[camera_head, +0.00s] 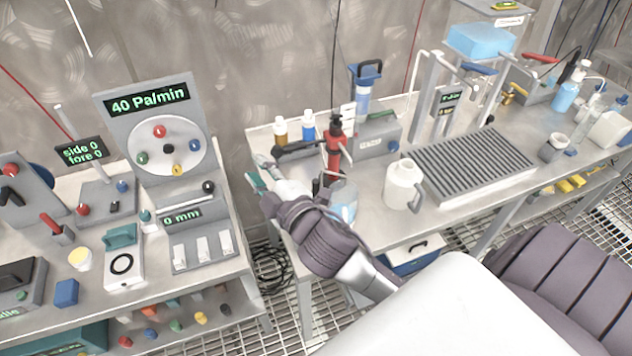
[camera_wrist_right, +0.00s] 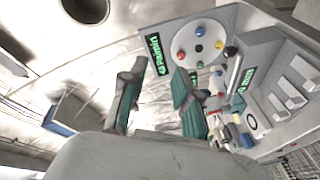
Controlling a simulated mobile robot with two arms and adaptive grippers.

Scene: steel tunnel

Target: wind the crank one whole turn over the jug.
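A red upright device (camera_head: 334,148) stands on the right-hand bench, and a black arm (camera_head: 296,148) reaches left from it; this looks like the crank. A clear jug with blue liquid (camera_head: 343,203) stands just in front of it, partly hidden by my right forearm. A white jug (camera_head: 403,185) with a handle stands to its right, so I cannot tell which jug is meant. My right gripper (camera_head: 260,173) is at the bench's left end, near the black arm's outer end. In the wrist view its teal-padded fingers (camera_wrist_right: 158,78) are apart and empty. My left gripper is out of view.
Two small bottles (camera_head: 294,130) and a blue-topped cylinder (camera_head: 363,90) stand behind the crank. A ribbed tray (camera_head: 478,165) lies to the right. A gap separates this bench from the left one, which holds a dial panel (camera_head: 170,146) showing "40 Pa/min".

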